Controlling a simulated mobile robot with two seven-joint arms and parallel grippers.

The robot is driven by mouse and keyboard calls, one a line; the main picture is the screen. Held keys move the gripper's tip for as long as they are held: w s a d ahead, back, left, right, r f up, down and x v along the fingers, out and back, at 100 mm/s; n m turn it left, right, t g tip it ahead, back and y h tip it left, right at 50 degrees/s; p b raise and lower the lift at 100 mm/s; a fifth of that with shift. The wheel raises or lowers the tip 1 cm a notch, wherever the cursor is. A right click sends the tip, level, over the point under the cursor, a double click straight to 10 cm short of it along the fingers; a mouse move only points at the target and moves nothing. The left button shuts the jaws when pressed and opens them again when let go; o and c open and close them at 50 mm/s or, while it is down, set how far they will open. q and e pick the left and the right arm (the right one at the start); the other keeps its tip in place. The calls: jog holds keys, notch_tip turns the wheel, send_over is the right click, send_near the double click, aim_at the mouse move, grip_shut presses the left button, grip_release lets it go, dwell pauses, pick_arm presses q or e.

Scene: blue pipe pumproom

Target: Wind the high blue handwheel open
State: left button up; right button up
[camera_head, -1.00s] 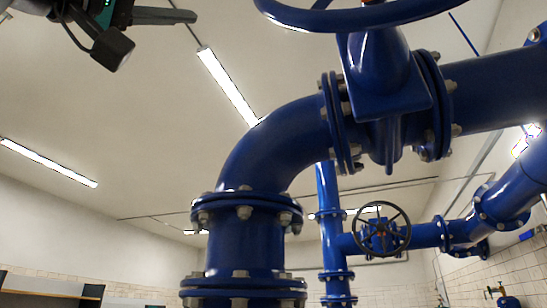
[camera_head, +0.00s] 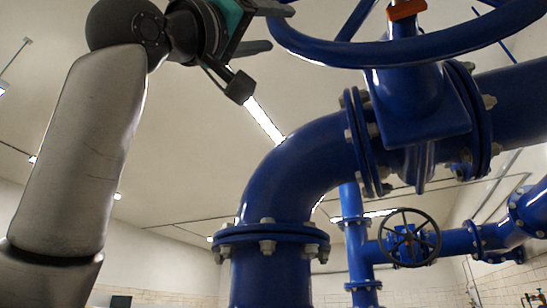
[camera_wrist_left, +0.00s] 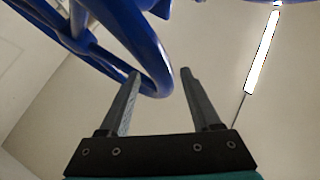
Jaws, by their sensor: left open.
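The high blue handwheel (camera_head: 440,50) is at the top of the head view, cut off by the upper edge, with an orange-red piece (camera_head: 405,10) at its hub. It sits above a blue valve body (camera_head: 425,110). My left gripper (camera_head: 281,28) is open, by the left part of the rim. In the left wrist view the blue rim (camera_wrist_left: 152,55) curves down between the two fingertips of the left gripper (camera_wrist_left: 160,73), as seen in the picture. I cannot tell whether a finger touches it. My right gripper is not in view.
A thick blue pipe elbow (camera_head: 290,165) with bolted flanges runs below and left of the valve. A smaller dark handwheel (camera_head: 409,238) is on a lower, farther pipe. Open air lies left of the elbow, below a ceiling light (camera_head: 263,120).

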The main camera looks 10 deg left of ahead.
pick_arm(q)
jog(key=shift+w+d+r, duration=0.25)
jog(key=shift+w+r, duration=0.05)
jog(key=shift+r, duration=0.15)
jog(key=shift+c, duration=0.2)
grip_shut()
dwell(1.0)
